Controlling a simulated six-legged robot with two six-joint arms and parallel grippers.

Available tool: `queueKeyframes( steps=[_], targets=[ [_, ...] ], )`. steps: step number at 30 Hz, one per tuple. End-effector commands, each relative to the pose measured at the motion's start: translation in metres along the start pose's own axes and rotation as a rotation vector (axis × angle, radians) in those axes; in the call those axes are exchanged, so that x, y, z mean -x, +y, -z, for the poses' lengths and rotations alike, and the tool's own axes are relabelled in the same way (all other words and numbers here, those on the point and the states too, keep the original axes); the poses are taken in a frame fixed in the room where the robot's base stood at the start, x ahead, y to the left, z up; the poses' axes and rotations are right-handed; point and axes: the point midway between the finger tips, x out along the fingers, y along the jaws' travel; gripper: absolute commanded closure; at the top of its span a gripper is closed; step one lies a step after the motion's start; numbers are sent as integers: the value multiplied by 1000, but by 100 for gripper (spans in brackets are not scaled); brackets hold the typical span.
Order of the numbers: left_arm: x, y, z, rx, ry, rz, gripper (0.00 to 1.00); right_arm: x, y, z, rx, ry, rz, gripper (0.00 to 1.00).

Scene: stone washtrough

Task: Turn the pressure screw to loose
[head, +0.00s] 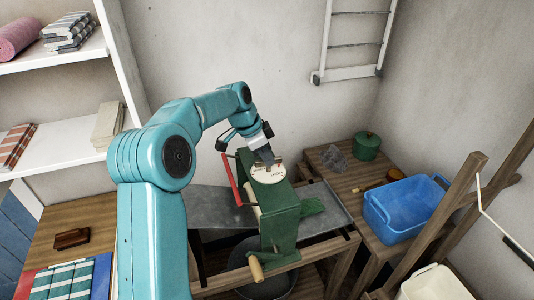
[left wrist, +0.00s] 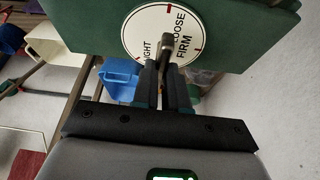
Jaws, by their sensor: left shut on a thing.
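The green wringer (head: 283,215) stands on a wooden-framed bench, with a round white dial (head: 268,174) on its top. In the left wrist view the dial (left wrist: 138,32) reads LOOSE and FIRM, with a third word partly hidden, ending in IGHT. Red marks show on its rim. The pressure screw's metal handle (left wrist: 166,42) stands over the dial. My left gripper (head: 267,158) is shut on this handle, seen between its fingertips (left wrist: 164,66) in the left wrist view. Which mark the handle points to is unclear. My right gripper is not in view.
A red bar (head: 232,179) runs along the wringer's left side, and a wooden-handled crank (head: 256,268) sticks out at its front. A metal tray lies beneath. A blue tub (head: 405,212) and a green pot (head: 366,146) stand to the right. Shelves are at left.

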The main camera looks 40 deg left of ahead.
Motion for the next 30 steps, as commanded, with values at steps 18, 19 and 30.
queueKeyframes(
  steps=[18, 19, 30],
  targets=[
    [0, -5, 1, -539, -2, -220, 100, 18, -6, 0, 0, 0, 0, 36],
    [0, -5, 1, -563, -2, -230, 100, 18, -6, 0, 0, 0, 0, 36],
    [0, -6, 2, -816, -4, -334, 100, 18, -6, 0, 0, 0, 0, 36]
  ],
)
